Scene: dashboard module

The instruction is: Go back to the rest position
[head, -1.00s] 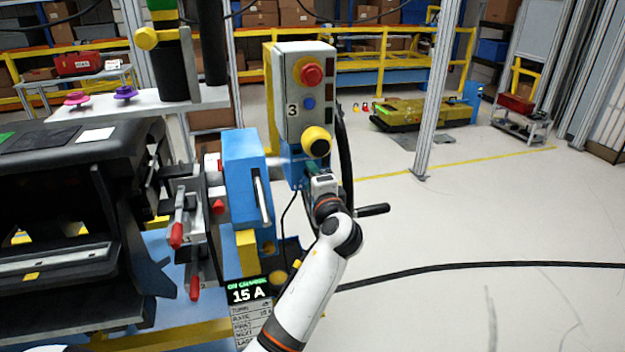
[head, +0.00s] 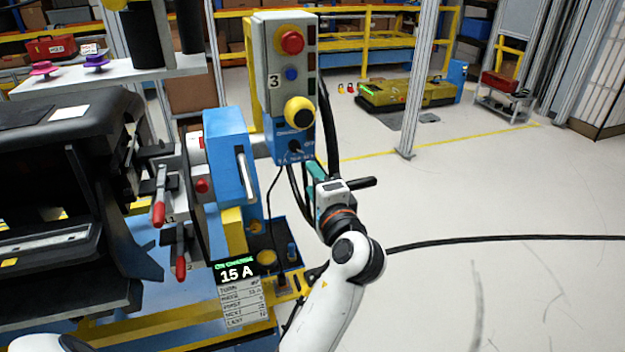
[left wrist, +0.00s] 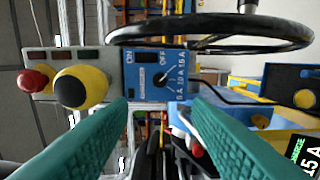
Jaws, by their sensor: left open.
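My left gripper (head: 312,172) is open and empty, its teal fingers just below and in front of the grey and blue control box (head: 262,75). In the left wrist view, the spread fingers (left wrist: 163,108) point toward the box's blue panel, with a gap between them and its rotary knob (left wrist: 160,78). The panel carries ON, OFF and 5 A, 10 A, 15 A marks. The knob (head: 295,147) is uncovered in the head view. My right gripper is not in view.
A black handwheel (left wrist: 210,30) is close beside the left gripper; its handle (head: 362,183) sticks out. A blue clamp block (head: 225,150) and red-handled levers (head: 160,205) stand left. A sign (head: 238,273) reads 15 A. Open floor (head: 500,190) lies right, crossed by a black cable (head: 500,239).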

